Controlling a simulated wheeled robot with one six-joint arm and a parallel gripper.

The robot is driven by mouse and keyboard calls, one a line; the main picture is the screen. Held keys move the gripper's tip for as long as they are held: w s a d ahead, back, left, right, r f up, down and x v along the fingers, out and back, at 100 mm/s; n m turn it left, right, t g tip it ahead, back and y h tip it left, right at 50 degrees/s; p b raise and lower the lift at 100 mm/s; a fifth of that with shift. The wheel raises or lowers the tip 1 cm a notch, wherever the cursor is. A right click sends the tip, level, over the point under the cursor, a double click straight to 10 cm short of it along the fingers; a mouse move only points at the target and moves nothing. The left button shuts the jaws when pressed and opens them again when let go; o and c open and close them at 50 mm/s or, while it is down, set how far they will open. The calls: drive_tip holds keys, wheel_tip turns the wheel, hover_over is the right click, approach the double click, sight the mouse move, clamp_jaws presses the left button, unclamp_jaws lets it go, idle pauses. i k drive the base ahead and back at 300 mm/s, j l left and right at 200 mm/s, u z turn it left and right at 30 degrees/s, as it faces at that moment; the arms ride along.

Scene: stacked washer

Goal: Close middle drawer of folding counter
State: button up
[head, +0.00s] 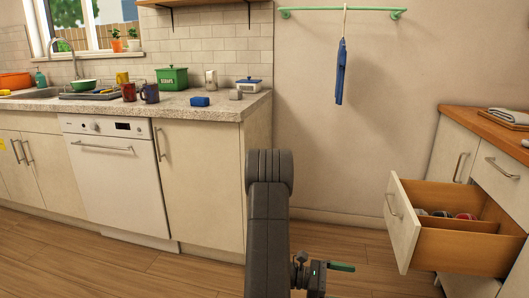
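The folding counter (453,134) stands at the right, cut off by the picture edge, with a wooden top and white fronts. Its middle drawer (460,245) is pulled far out, with a white front (402,225), a bar handle and wooden sides. Several small rolled or rounded items (450,215) lie inside it. The drawer above (497,170) is shut. My gripper (338,267) seems to be the dark part with a green tip low in the middle, left of the open drawer and apart from it. Its fingers are not clear, and I see nothing held.
A stone-topped kitchen counter (225,108) with a white dishwasher (115,185) stands at the left. A blue cloth (340,72) hangs from a green wall rack (342,12). Folded cloths (508,116) lie on the folding counter. Wooden floor (365,245) is clear left of the drawer.

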sight(490, 246)
drive_tip(key=z, duration=1.6)
